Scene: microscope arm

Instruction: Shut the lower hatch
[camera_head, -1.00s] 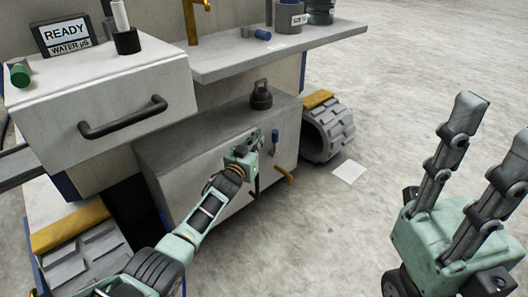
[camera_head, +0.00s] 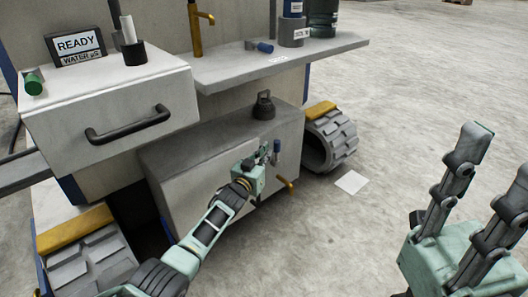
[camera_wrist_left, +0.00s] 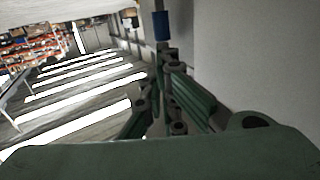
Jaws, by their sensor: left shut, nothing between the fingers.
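The lower hatch (camera_head: 206,172) is the pale front of a grey box that juts out low on the machine. On that front are a blue-gripped handle (camera_head: 277,147) and a brass lever (camera_head: 286,183). My left gripper (camera_head: 267,156) is shut and empty, close in front of the hatch, just left of the blue handle; contact cannot be told. In the left wrist view, its fingers (camera_wrist_left: 162,85) point toward the blue handle (camera_wrist_left: 161,26), with a pale surface at right. My right gripper (camera_head: 495,160) is open and empty at the right, away from the machine.
A black ring-topped object (camera_head: 263,105) stands on the box. Above are a drawer (camera_head: 75,130) with a black handle and a shelf (camera_head: 225,72) with a brass tap (camera_head: 198,30). A grey track (camera_head: 328,140) lies right of the box. Open floor extends right.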

